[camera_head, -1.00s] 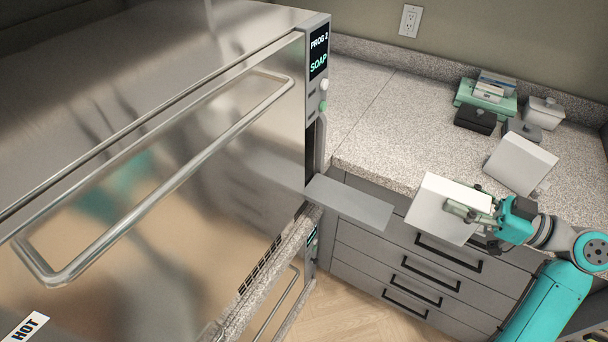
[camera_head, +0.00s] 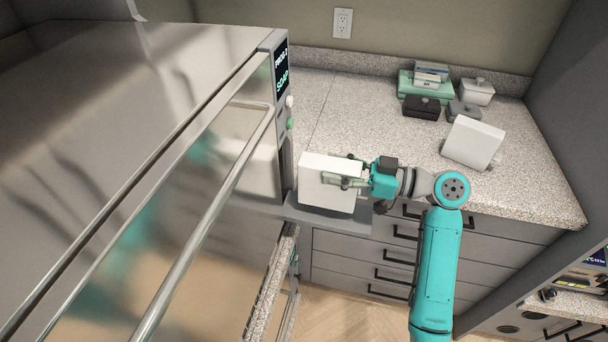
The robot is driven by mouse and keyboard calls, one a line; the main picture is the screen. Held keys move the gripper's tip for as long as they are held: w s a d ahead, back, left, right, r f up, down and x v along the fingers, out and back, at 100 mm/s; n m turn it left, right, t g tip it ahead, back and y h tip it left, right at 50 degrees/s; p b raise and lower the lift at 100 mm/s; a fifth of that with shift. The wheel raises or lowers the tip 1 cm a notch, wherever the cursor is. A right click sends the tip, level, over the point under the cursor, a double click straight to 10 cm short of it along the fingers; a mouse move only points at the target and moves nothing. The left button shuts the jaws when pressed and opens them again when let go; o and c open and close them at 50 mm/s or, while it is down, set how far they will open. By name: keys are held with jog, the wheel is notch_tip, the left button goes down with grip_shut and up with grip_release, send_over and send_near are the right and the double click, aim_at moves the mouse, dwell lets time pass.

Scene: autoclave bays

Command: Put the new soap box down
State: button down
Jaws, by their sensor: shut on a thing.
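A white soap box (camera_head: 322,187) is held at the left end of my arm, beside the autoclave's control panel. My gripper (camera_head: 345,179) is shut on its right side. The box is over a grey ledge (camera_head: 345,220) that juts out beside the autoclave; I cannot tell whether it touches the ledge. Another white box (camera_head: 472,143) stands on the speckled counter to the right, with a small part showing behind its lower right corner.
The steel autoclave (camera_head: 190,150) with its long handle fills the left; its display reads SOAP. At the counter's back are a green case (camera_head: 409,87) with small boxes, a black box (camera_head: 421,107) and grey lidded containers (camera_head: 477,91). The counter's (camera_head: 358,115) left part is clear.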

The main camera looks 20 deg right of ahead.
aim_at(359, 191)
jog(key=x, duration=0.6)
jog(key=shift+w+a, duration=0.2)
jog(key=shift+f, duration=1.7)
jog(key=c, duration=0.5)
grip_release()
jog(key=shift+f, duration=0.15)
jog(key=shift+c, duration=0.2)
jog(key=v, duration=1.2)
